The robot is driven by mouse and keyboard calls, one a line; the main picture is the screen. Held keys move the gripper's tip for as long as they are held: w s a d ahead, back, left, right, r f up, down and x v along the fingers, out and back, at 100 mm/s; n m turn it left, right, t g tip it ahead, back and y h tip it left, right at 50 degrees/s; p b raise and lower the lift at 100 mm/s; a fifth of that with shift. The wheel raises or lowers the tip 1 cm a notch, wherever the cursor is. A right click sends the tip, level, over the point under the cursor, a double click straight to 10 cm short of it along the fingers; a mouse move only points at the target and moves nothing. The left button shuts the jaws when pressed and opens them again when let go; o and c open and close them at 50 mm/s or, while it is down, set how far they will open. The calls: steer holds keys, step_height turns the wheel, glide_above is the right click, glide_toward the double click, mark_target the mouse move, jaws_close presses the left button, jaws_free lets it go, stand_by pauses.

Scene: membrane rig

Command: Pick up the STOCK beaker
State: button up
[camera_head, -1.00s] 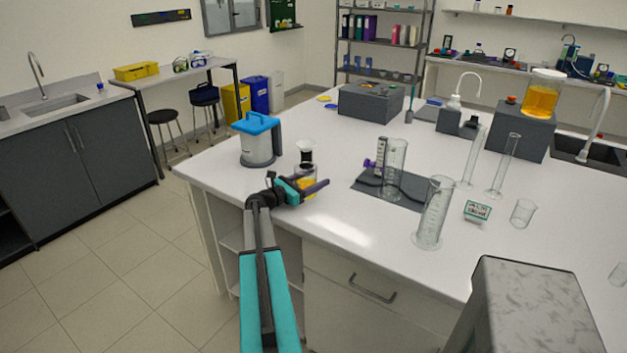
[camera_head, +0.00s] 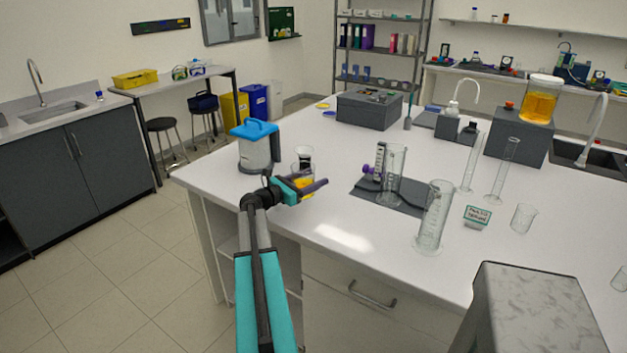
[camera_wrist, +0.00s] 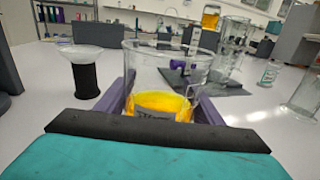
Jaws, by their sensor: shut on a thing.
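The STOCK beaker is a clear glass beaker (camera_wrist: 160,85) with yellow liquid and a small label whose text I cannot read clearly. In the head view the beaker (camera_head: 304,183) is at the near left part of the white bench, partly hidden by my gripper. My gripper (camera_head: 312,186) is shut on the beaker, with its purple fingers on either side of the glass. In the wrist view the beaker stands upright between the fingers of my gripper (camera_wrist: 165,105). I cannot tell whether its base touches the bench.
A funnel-topped black stand (camera_wrist: 87,75) is close behind the beaker. A blue-lidded jug (camera_head: 258,148) stands to the left. The bench front between is clear.

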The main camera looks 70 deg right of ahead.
steer(key=shift+s+a+r+b, duration=0.3)
steer(key=shift+a+b, duration=0.2)
steer(key=shift+a, duration=1.85)
steer(key=shift+s+a+r+b, duration=0.15)
steer(key=shift+s+a+b, duration=0.3)
steer(key=shift+a, duration=1.9)
steer(key=shift+s+a+r+b, duration=0.25)
steer(key=shift+a+b, duration=0.3)
steer(key=shift+a, duration=1.8)
steer(key=shift+a, duration=0.1)
steer(key=shift+w, duration=0.15)
